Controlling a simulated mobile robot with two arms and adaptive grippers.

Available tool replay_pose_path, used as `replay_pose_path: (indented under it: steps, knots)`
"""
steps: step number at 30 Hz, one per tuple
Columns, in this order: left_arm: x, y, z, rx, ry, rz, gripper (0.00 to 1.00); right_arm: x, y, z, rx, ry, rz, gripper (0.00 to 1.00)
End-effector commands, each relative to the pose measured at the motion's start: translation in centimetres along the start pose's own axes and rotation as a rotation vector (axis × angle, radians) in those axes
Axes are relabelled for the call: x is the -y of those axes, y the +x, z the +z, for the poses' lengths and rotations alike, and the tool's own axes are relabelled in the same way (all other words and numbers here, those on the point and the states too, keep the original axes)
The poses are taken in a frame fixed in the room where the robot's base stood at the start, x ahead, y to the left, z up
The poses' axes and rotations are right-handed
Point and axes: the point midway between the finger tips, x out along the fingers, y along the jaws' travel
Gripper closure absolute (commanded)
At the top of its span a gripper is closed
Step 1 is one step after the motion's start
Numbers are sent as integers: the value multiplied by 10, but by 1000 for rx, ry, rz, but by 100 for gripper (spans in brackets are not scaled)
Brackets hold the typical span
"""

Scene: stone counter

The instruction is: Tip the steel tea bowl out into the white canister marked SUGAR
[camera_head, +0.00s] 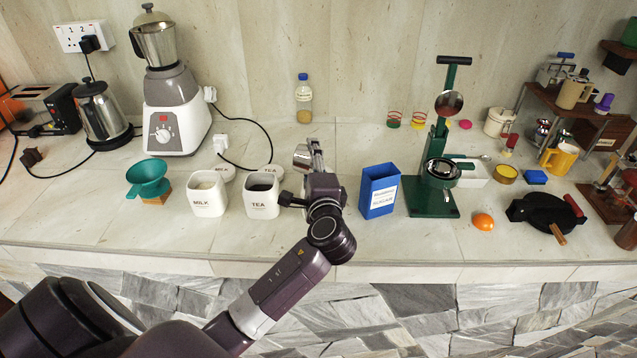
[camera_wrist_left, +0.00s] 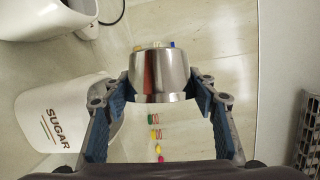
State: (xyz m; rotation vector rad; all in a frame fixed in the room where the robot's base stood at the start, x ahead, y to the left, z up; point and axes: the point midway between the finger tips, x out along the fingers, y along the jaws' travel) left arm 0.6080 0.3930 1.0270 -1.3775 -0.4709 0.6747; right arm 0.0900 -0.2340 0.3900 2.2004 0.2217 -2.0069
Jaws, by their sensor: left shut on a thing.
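The steel tea bowl (camera_wrist_left: 160,74) is held between the two blue-padded fingers of my left gripper (camera_wrist_left: 158,98). In the head view the bowl (camera_head: 302,157) shows at the left of my left gripper (camera_head: 314,156), raised above the counter. The white canister marked SUGAR (camera_wrist_left: 62,108) stands to the left of the gripper in the left wrist view, partly behind a finger. In the head view I cannot make it out; my arm covers the spot right of the TEA canister. The bowl's inside is not clear. My right gripper is not in view.
White canisters marked MILK (camera_head: 207,196) and TEA (camera_head: 261,197) stand left of my arm, their lids (camera_head: 270,171) behind them. A blue box (camera_head: 379,191) and a green press (camera_head: 432,195) stand to the right. A green funnel (camera_head: 148,177) is further left.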

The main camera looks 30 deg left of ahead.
Motion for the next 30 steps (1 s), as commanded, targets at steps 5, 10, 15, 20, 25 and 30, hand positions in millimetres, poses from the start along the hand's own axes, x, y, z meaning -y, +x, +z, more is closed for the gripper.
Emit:
replay_pose_path:
  steps: [5,10,15,20,25,30]
  knots:
    - [1,0,-1,2,16,-8,75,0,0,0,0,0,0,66]
    - [1,-1,-2,4,31,-14,75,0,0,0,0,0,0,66]
    - [1,-1,-2,7,47,-21,75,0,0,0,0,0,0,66]
    - [1,-1,-3,9,62,-27,75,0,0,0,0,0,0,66]
    - [1,-2,-4,11,78,-33,75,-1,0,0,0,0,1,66]
    - [1,-2,-4,14,94,-40,75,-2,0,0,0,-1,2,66]
